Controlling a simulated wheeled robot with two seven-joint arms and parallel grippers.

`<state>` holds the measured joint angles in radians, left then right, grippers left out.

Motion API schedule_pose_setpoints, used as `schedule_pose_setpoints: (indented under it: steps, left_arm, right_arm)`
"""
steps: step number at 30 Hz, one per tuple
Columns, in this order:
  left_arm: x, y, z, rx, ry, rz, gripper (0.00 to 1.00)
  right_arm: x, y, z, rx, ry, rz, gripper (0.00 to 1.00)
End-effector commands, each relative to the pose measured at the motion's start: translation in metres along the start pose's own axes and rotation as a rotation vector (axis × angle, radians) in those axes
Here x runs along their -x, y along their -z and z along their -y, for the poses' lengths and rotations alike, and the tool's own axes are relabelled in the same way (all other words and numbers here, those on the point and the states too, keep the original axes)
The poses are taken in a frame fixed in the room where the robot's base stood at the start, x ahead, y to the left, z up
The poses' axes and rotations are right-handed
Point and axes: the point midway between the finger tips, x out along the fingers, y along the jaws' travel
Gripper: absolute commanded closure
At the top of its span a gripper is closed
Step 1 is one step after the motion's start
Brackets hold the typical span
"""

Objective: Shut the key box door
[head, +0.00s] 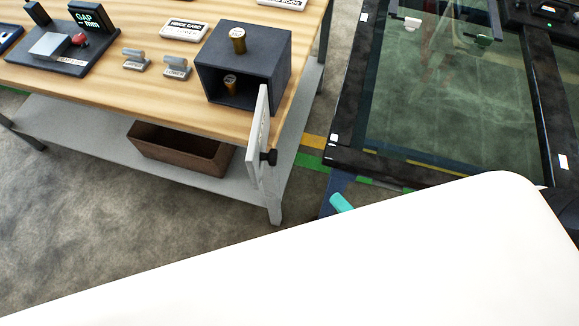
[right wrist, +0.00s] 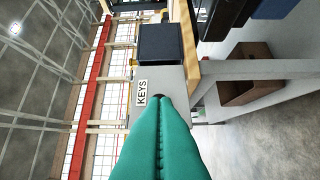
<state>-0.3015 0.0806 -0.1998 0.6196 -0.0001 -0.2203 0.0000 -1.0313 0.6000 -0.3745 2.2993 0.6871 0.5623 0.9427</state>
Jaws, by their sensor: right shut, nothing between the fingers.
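The key box (head: 286,62) is a dark open-fronted box at the right end of the wooden table, with a brass-coloured cylinder on top and another inside. Its pale door (head: 257,140) stands swung open toward me, beyond the table's front edge, with a black knob (head: 269,157) on its right face. In the right wrist view the door (right wrist: 172,82) carries a KEYS label. My right gripper (head: 340,203) shows a teal fingertip, right of and below the door, apart from it. In the right wrist view its shut fingers (right wrist: 158,104) overlap the door and knob. My left gripper is out of view.
The wooden table (head: 112,92) holds grey metal blocks, name plates and a gauge stand (head: 75,55). A brown bin (head: 180,150) sits on the shelf below. A dark-framed glass panel (head: 450,100) lies to the right. My white arm covers the lower head view.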

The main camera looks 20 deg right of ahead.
Motion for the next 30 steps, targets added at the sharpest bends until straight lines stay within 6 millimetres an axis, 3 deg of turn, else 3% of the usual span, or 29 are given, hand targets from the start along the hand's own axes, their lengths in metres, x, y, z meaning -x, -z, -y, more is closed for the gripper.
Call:
schedule_pose_setpoints:
  steps: [13, 21, 30]
  left_arm:
    - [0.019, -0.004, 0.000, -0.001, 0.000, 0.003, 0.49]
    - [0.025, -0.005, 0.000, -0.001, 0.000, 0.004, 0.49]
    - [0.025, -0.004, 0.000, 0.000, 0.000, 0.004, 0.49]
  right_arm:
    - [-0.093, 0.001, -0.003, 0.002, -0.005, 0.002, 1.00]
    - [-0.113, 0.025, 0.000, 0.005, 0.000, 0.000, 1.00]
    - [-0.115, 0.028, 0.001, 0.007, 0.001, -0.001, 1.00]
